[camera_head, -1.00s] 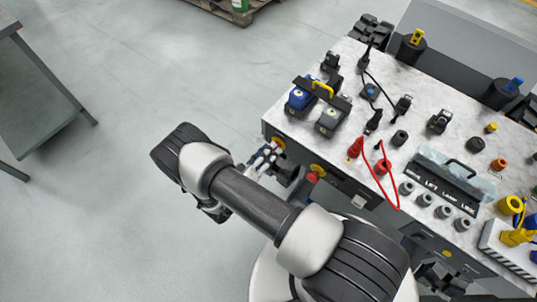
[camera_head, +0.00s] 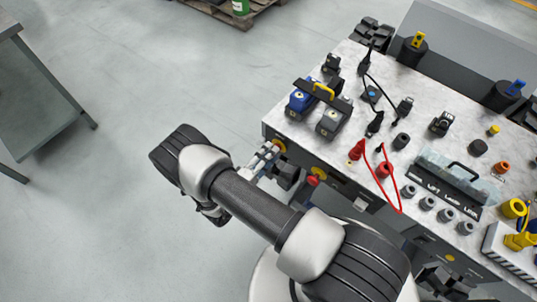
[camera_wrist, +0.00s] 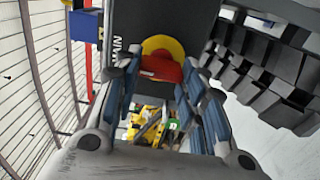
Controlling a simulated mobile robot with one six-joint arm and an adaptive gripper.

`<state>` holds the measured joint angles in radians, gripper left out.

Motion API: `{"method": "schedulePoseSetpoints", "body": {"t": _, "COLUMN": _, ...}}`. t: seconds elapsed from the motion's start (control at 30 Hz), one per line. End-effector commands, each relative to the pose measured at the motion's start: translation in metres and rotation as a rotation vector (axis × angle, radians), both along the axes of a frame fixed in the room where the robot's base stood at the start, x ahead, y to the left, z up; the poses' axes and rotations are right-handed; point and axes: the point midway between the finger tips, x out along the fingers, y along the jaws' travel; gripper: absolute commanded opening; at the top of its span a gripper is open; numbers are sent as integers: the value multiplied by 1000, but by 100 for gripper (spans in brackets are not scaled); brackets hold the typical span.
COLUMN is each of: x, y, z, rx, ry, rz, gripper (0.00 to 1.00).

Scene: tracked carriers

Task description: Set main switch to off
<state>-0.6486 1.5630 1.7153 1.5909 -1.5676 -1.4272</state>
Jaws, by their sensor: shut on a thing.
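The main switch is a red handle (camera_wrist: 160,67) on a round yellow plate, beside a "MAIN" label on the dark panel in the wrist view. The handle lies crosswise in that picture. My gripper (camera_wrist: 161,76) is shut on the handle, with a finger at either end of it. In the head view the yellow plate of the main switch (camera_head: 280,146) shows at the left end of the carrier's side panel. My gripper (camera_head: 268,156) reaches up to it there, and its fingers partly hide the handle.
A red knob on a yellow plate (camera_head: 317,174) sits on the same panel, right of my gripper. Blue and grey blocks (camera_head: 299,101) with a yellow handle stand on the top above. A red cable (camera_head: 388,180) hangs over the edge.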

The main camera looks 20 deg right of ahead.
Motion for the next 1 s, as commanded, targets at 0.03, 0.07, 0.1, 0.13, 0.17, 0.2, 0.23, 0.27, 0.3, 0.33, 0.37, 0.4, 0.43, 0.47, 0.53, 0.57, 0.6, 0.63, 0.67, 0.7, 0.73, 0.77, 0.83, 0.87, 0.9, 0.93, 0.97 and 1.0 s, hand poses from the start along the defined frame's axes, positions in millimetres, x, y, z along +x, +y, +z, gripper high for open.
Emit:
{"method": "schedulePoseSetpoints", "body": {"t": 0.03, "x": 0, "y": 0, "z": 0, "rx": -3, "ry": 3, "rz": -1, "gripper": 14}}
{"method": "schedulePoseSetpoints", "body": {"t": 0.07, "x": 0, "y": 0, "z": 0, "rx": -4, "ry": 4, "rz": -1, "gripper": 14}}
{"method": "schedulePoseSetpoints", "body": {"t": 0.1, "x": 0, "y": 0, "z": 0, "rx": -5, "ry": 5, "rz": -1, "gripper": 14}}
{"method": "schedulePoseSetpoints", "body": {"t": 0.13, "x": 0, "y": 0, "z": 0, "rx": -6, "ry": 6, "rz": -1, "gripper": 14}}
{"method": "schedulePoseSetpoints", "body": {"t": 0.17, "x": 0, "y": 0, "z": 0, "rx": -6, "ry": 7, "rz": -1, "gripper": 14}}
{"method": "schedulePoseSetpoints", "body": {"t": 0.2, "x": 0, "y": 0, "z": 0, "rx": -6, "ry": 7, "rz": -1, "gripper": 14}}
{"method": "schedulePoseSetpoints", "body": {"t": 0.23, "x": 0, "y": 0, "z": 0, "rx": -6, "ry": 7, "rz": -1, "gripper": 14}}
{"method": "schedulePoseSetpoints", "body": {"t": 0.27, "x": 0, "y": 0, "z": 0, "rx": -6, "ry": 7, "rz": -1, "gripper": 14}}
{"method": "schedulePoseSetpoints", "body": {"t": 0.3, "x": 0, "y": 0, "z": 0, "rx": -6, "ry": 6, "rz": -1, "gripper": 14}}
{"method": "schedulePoseSetpoints", "body": {"t": 0.33, "x": 0, "y": 0, "z": 0, "rx": -6, "ry": 6, "rz": -1, "gripper": 14}}
{"method": "schedulePoseSetpoints", "body": {"t": 0.37, "x": 0, "y": 0, "z": 0, "rx": -6, "ry": 6, "rz": -1, "gripper": 14}}
{"method": "schedulePoseSetpoints", "body": {"t": 0.4, "x": 0, "y": 0, "z": 0, "rx": -6, "ry": 6, "rz": -1, "gripper": 14}}
{"method": "schedulePoseSetpoints", "body": {"t": 0.43, "x": 0, "y": 0, "z": 0, "rx": -6, "ry": 6, "rz": -1, "gripper": 14}}
{"method": "schedulePoseSetpoints", "body": {"t": 0.47, "x": 0, "y": 0, "z": 0, "rx": -6, "ry": 6, "rz": -1, "gripper": 40}}
{"method": "schedulePoseSetpoints", "body": {"t": 0.53, "x": 0, "y": 0, "z": 0, "rx": -6, "ry": 6, "rz": -1, "gripper": 45}}
{"method": "schedulePoseSetpoints", "body": {"t": 0.57, "x": 0, "y": 0, "z": 0, "rx": -6, "ry": 6, "rz": -1, "gripper": 47}}
{"method": "schedulePoseSetpoints", "body": {"t": 0.6, "x": 0, "y": 0, "z": 0, "rx": -5, "ry": 5, "rz": -1, "gripper": 49}}
{"method": "schedulePoseSetpoints", "body": {"t": 0.63, "x": 0, "y": 0, "z": 0, "rx": -5, "ry": 5, "rz": -1, "gripper": 51}}
{"method": "schedulePoseSetpoints", "body": {"t": 0.67, "x": 0, "y": 0, "z": 0, "rx": -5, "ry": 5, "rz": -1, "gripper": 53}}
{"method": "schedulePoseSetpoints", "body": {"t": 0.7, "x": 0, "y": 0, "z": 0, "rx": -5, "ry": 5, "rz": -1, "gripper": 56}}
{"method": "schedulePoseSetpoints", "body": {"t": 0.73, "x": 0, "y": 0, "z": 0, "rx": -5, "ry": 5, "rz": 0, "gripper": 58}}
{"method": "schedulePoseSetpoints", "body": {"t": 0.77, "x": 0, "y": 0, "z": 0, "rx": -5, "ry": 5, "rz": 0, "gripper": 58}}
{"method": "schedulePoseSetpoints", "body": {"t": 0.83, "x": 0, "y": 0, "z": 0, "rx": -5, "ry": 5, "rz": 0, "gripper": 58}}
{"method": "schedulePoseSetpoints", "body": {"t": 0.87, "x": 0, "y": 0, "z": 0, "rx": -4, "ry": 6, "rz": 0, "gripper": 58}}
{"method": "schedulePoseSetpoints", "body": {"t": 0.9, "x": 0, "y": 0, "z": 0, "rx": -4, "ry": 6, "rz": 0, "gripper": 58}}
{"method": "schedulePoseSetpoints", "body": {"t": 0.93, "x": 0, "y": 0, "z": 0, "rx": -4, "ry": 6, "rz": 0, "gripper": 58}}
{"method": "schedulePoseSetpoints", "body": {"t": 0.97, "x": 0, "y": 0, "z": 0, "rx": -4, "ry": 6, "rz": 0, "gripper": 58}}
{"method": "schedulePoseSetpoints", "body": {"t": 1.0, "x": 0, "y": 0, "z": 0, "rx": -4, "ry": 6, "rz": 0, "gripper": 58}}
